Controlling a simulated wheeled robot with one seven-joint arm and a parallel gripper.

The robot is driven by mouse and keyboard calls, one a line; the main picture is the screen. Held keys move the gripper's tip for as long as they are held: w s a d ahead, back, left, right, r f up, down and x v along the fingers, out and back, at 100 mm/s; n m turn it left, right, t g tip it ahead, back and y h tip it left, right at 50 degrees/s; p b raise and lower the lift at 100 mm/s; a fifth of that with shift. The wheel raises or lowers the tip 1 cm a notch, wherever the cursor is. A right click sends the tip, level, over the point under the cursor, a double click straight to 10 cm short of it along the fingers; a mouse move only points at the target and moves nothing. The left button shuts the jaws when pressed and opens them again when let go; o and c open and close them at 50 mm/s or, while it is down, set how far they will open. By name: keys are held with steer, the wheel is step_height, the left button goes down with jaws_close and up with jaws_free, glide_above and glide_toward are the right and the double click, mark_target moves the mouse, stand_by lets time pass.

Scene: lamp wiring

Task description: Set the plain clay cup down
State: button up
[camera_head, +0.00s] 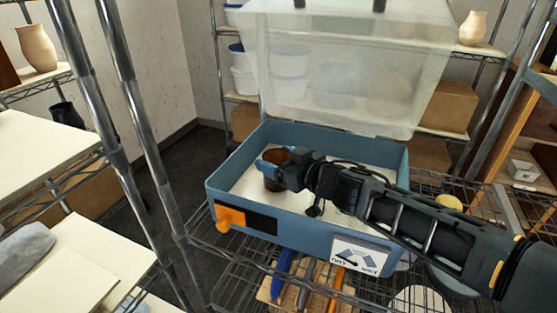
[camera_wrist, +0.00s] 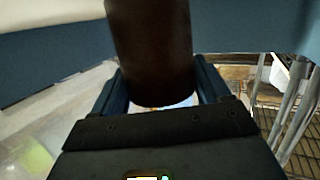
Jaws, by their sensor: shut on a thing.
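The plain clay cup (camera_head: 273,172) is brown and shows inside the blue box (camera_head: 222,186), near its left part. My gripper (camera_head: 276,168) is shut on the cup, with blue fingers at its sides. In the wrist view the cup (camera_wrist: 152,50) stands large and dark between the two fingers of my gripper (camera_wrist: 160,88). Whether the cup's base touches the white floor of the box (camera_head: 248,185) cannot be told.
The box's clear lid (camera_head: 340,65) stands open at the back. The box sits on a wire shelf (camera_head: 210,243) with metal posts (camera_head: 150,140) at left. An orange latch (camera_head: 230,217) juts from its front. Tools (camera_head: 283,272) lie below. White floor inside the box looks free around the cup.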

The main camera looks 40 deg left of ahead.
steer(key=o, duration=1.2)
steer(key=shift+s+d+f, duration=0.1)
steer(key=shift+s+f, duration=0.05)
steer(key=shift+f, duration=0.8)
steer(key=shift+r, duration=0.3)
steer(key=v, duration=0.4)
steer(key=r+v, duration=0.1)
steer(key=v, duration=0.3)
steer(key=p+v, duration=0.1)
steer(key=v, duration=0.3)
steer(key=shift+r, duration=0.25)
